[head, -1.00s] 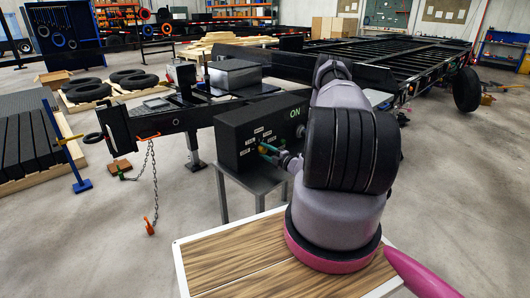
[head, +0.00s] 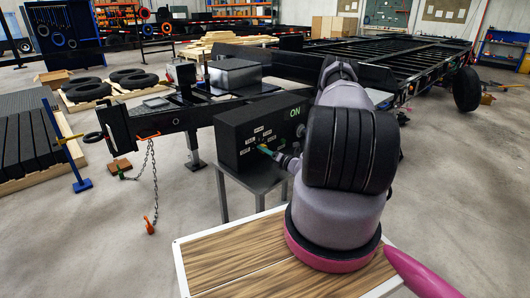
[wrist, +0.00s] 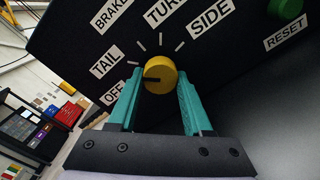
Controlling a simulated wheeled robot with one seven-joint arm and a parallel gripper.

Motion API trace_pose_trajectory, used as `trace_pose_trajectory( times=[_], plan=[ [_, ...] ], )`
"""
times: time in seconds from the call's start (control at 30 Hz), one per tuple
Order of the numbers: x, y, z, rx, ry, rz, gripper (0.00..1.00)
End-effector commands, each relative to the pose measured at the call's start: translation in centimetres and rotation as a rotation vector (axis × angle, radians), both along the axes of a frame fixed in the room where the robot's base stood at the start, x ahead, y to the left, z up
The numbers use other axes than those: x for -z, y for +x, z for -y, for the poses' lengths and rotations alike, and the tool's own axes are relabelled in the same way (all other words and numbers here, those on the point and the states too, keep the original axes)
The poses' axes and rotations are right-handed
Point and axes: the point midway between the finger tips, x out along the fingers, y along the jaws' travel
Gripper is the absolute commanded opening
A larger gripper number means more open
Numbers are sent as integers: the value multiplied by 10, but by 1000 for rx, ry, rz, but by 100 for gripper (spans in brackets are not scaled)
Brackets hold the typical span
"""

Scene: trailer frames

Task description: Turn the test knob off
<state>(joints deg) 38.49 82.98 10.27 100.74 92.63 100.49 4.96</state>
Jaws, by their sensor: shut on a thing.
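A black control box (head: 235,143) with green "ON" lettering stands on a small grey table. Its yellow test knob (wrist: 160,68) is in the middle of the wrist view, with white labels OFF, TAIL, BRAKE, TURN and SIDE around it. The knob's dark pointer line points left and slightly down, toward the OFF side. My gripper (wrist: 160,84) has its two teal fingers on either side of the knob and is shut on it. In the head view my gripper (head: 266,150) is at the box's front face; the knob is too small to make out there.
A green button (wrist: 285,8) labelled RESET is right of the knob. The grey table (head: 255,180) is under the box. A black trailer frame (head: 380,62) stands behind, with a hanging chain (head: 154,180) at the left. The floor in front is open.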

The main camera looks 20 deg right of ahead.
Motion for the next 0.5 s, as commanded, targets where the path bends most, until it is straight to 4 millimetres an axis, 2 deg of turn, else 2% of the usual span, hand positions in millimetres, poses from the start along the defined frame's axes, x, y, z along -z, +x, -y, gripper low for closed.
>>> trace_pose_trajectory(
  times=[0.5],
  plan=[
    [3,-1,2,-1,-412,146,0]
  ],
)
